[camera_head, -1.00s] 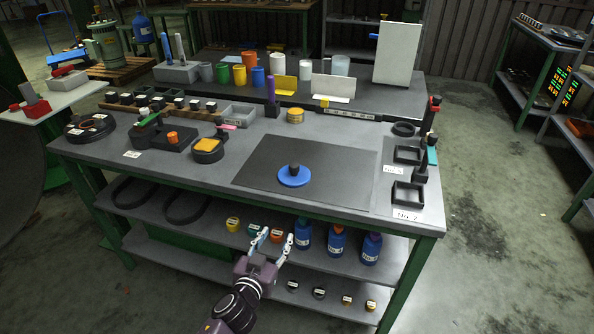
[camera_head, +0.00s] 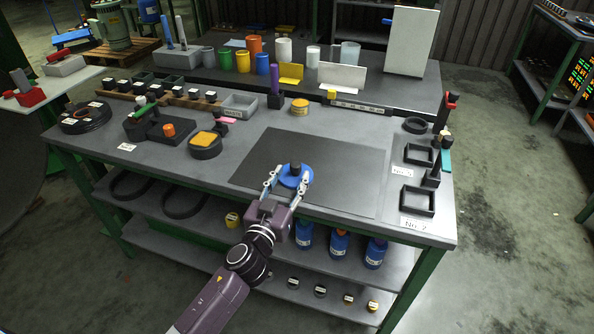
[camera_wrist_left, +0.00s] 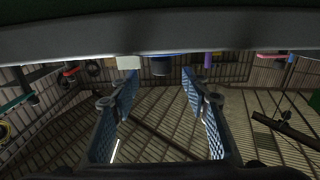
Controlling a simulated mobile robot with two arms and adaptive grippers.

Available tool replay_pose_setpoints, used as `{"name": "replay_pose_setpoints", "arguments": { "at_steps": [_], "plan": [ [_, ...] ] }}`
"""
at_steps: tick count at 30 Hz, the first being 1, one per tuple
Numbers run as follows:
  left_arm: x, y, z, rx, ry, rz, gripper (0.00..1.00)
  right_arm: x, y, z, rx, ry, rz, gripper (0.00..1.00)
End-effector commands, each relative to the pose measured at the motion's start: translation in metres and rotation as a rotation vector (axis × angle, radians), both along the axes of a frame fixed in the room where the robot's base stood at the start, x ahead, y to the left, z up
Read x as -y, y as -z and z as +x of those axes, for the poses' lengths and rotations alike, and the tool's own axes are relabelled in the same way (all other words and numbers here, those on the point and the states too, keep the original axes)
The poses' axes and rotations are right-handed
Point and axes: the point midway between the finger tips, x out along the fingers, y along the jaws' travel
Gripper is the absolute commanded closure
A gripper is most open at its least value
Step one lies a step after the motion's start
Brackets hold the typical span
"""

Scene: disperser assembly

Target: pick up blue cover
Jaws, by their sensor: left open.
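The blue cover (camera_head: 291,179) is a round blue disc with a dark knob on top. It lies on the dark mat (camera_head: 340,160) near the table's front edge. My left gripper (camera_head: 287,186) is open, its fingers reaching over the front edge to either side of the cover, and it looks empty. In the left wrist view, the dark knob (camera_wrist_left: 162,68) shows between and beyond the two spread fingers (camera_wrist_left: 160,108), with a thin blue strip above it. I cannot tell whether a finger touches the cover. My right gripper is out of view.
Black square frames (camera_head: 417,201) and upright tools stand on the table's right side. A black round part with a yellow top (camera_head: 205,143) sits left of the mat. Blue bottles (camera_head: 339,243) stand on the shelf below. The mat around the cover is mostly clear.

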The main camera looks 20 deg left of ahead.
Motion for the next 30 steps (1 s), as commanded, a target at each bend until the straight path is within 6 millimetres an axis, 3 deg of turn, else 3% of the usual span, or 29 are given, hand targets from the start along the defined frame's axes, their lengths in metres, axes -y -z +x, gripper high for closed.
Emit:
{"name": "replay_pose_setpoints", "arguments": {
  "at_steps": [6, 12, 21, 30],
  "plan": [
    [-0.001, 0.001, 0.026, 0.0, 0.0, 0.003, 0.57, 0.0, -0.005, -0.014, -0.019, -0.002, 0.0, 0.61],
    [-0.001, 0.002, 0.051, 0.0, 0.0, 0.001, 0.57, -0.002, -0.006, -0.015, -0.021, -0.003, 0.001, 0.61],
    [-0.001, 0.003, 0.055, -0.001, 0.001, 0.0, 0.57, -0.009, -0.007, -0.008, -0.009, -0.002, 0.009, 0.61],
    [-0.001, 0.003, 0.055, -0.001, 0.0, 0.0, 0.88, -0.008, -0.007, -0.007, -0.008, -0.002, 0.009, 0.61]
  ]
}}
